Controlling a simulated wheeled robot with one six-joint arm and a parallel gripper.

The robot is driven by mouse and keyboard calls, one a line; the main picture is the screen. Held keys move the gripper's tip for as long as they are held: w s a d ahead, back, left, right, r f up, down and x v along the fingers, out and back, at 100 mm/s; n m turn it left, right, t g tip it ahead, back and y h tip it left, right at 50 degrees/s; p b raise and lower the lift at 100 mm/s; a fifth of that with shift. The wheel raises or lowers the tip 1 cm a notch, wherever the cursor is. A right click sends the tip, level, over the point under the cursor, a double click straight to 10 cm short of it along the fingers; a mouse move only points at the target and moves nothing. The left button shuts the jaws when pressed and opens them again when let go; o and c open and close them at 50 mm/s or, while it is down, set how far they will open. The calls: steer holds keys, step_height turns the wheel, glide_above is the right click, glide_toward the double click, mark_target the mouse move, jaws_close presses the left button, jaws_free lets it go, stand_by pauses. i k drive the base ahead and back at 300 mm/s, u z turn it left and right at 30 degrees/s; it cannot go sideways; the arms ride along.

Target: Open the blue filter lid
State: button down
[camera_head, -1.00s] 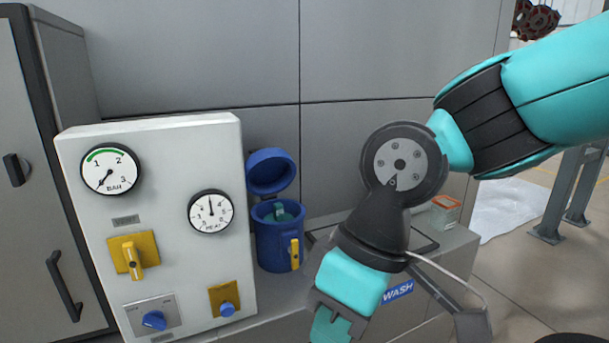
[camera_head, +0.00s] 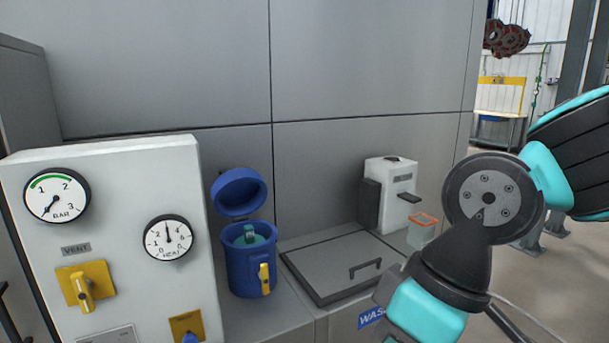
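The blue filter housing (camera_head: 240,272) stands upright on the grey bench, just right of the gauge panel. Its round blue lid (camera_head: 239,192) is tilted up and back above the housing, so the mouth is uncovered. A teal piece (camera_head: 249,236) shows inside the mouth. A yellow handle (camera_head: 265,279) is on the housing's front right. My arm is at the right, well apart from the filter. My gripper's fingers are out of the picture below the bottom edge.
The white panel (camera_head: 118,240) with gauges, a yellow vent valve (camera_head: 86,286) and knobs stands at the left. A grey hatch with a handle (camera_head: 341,266), a white dispenser box (camera_head: 394,195) and a small orange-rimmed container (camera_head: 422,231) are on the bench to the right.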

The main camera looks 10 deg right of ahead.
mark_target(237, 193)
steer(key=z, duration=0.2)
steer(key=i, duration=1.05)
steer(key=u, duration=0.7)
